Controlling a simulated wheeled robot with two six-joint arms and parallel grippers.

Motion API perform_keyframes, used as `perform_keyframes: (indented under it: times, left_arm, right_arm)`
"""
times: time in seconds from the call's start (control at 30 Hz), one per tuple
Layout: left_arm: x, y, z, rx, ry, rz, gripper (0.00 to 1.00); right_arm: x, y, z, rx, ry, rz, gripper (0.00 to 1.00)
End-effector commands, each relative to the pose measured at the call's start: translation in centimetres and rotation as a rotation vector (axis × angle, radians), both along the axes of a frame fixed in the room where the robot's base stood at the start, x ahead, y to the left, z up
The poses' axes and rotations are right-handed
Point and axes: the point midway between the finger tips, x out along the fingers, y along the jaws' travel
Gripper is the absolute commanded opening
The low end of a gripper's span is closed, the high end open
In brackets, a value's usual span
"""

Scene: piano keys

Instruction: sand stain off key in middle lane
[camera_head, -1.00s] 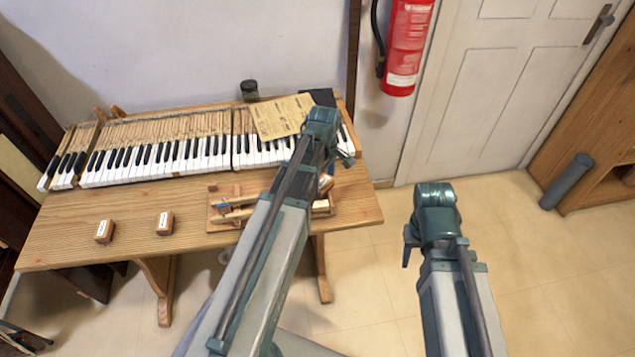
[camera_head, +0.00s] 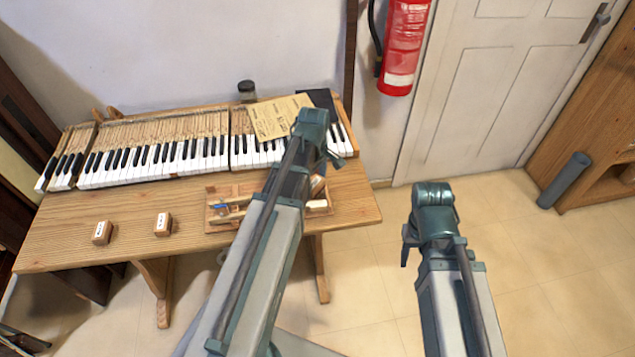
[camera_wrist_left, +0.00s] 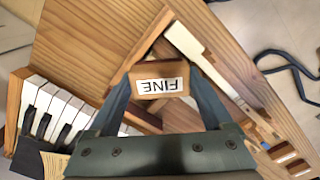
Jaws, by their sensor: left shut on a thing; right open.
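My left gripper (camera_wrist_left: 160,88) is shut on a wooden block labelled FINE (camera_wrist_left: 158,86), shown in the left wrist view. The block is over the wooden key tray (camera_wrist_left: 262,130); whether it touches anything cannot be told. A white-topped key (camera_wrist_left: 184,42) lies in the tray beside the block. In the head view, the tray (camera_head: 211,222) is partly hidden by my left arm, and a blue mark (camera_head: 222,208) shows at its left. No stain on the middle-lane key can be made out. My right gripper (camera_head: 405,250) is open and empty, right of the table.
Two other labelled blocks (camera_head: 102,231) and (camera_head: 163,224) stand on the table (camera_head: 70,225) at left. The keyboard (camera_head: 150,160) runs along the back, with a paper sheet (camera_head: 275,115) and a dark jar (camera_head: 246,91).

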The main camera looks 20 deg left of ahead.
Motion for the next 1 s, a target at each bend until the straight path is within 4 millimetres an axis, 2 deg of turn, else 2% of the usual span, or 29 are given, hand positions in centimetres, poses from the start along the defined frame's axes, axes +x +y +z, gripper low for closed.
perform_keyframes:
  times: [0.3, 0.47, 0.67, 1.0]
  left_arm:
    - [-1.2, 2.0, 0.1, 0.001, 0.001, 0.003, 0.40]
    - [-1.3, 2.2, 0.1, 0.001, 0.001, 0.001, 0.40]
    - [-1.0, 1.8, 0.1, 0.000, 0.001, 0.000, 0.40]
    - [0.1, -0.2, -0.1, 0.000, 0.000, -0.001, 0.40]
  right_arm:
    - [0.0, 0.0, 0.1, 0.000, 0.000, 0.000, 0.50]
    - [0.0, 0.0, 0.2, 0.000, 0.000, 0.000, 0.50]
    - [0.0, 0.0, 0.1, 0.000, 0.000, 0.000, 0.50]
    - [0.0, 0.0, -0.1, 0.000, 0.000, 0.000, 0.50]
